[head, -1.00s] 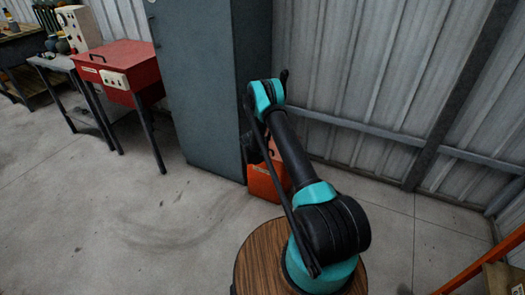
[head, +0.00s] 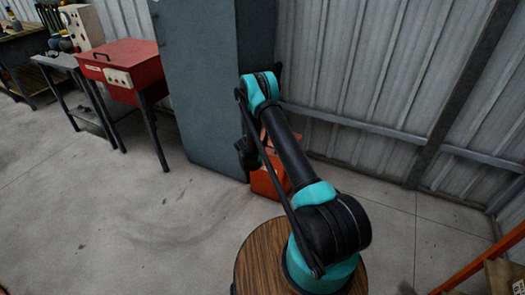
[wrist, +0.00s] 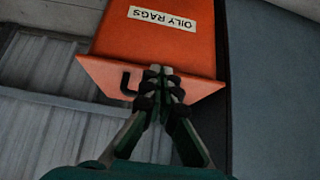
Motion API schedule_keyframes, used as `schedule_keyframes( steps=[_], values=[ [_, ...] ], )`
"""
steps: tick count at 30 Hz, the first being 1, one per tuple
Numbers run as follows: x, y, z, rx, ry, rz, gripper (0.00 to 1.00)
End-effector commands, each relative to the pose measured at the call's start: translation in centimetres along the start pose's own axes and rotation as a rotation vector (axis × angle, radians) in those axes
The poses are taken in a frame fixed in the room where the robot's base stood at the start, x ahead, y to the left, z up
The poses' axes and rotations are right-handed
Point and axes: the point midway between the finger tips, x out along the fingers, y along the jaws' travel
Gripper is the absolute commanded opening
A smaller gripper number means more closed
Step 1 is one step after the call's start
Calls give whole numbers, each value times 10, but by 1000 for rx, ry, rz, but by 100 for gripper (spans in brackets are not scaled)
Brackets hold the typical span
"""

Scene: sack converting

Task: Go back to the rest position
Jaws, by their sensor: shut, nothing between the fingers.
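My gripper (wrist: 160,74) shows in the wrist view with its fingers together and nothing between them. In that view its tips overlap the orange bin labelled "OILY RAGS" (wrist: 195,45) and its dark handle; I cannot tell how far apart they are. In the head view my arm rises from a round wooden-topped base and reaches toward the grey cabinet. A dark part of my arm's end shows by the cabinet's edge, but the fingers cannot be made out there.
The orange bin (head: 264,184) stands on the floor beside the tall grey cabinet (head: 200,90), near the corrugated wall (head: 390,70). A red box on legs (head: 125,68) and a workbench (head: 22,42) are at the left. An orange rail (head: 480,262) is at the lower right. The floor at left is clear.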

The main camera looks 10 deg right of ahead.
Motion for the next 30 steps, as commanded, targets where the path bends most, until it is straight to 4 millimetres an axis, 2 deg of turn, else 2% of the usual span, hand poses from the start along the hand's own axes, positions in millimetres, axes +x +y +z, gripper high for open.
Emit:
schedule_keyframes(
  steps=[3, 8, 11, 14, 21, 30],
  values=[
    [-3, 0, 10, -1, 0, 0, 0],
    [-5, 0, 13, 0, -1, 1, 0],
    [-10, 2, 9, -4, -4, 1, 0],
    [-24, 5, -3, -16, -14, -1, 0],
    [-90, 25, -49, -76, -64, -13, 0],
    [-180, 66, -88, -157, -126, -43, 0]
  ],
)
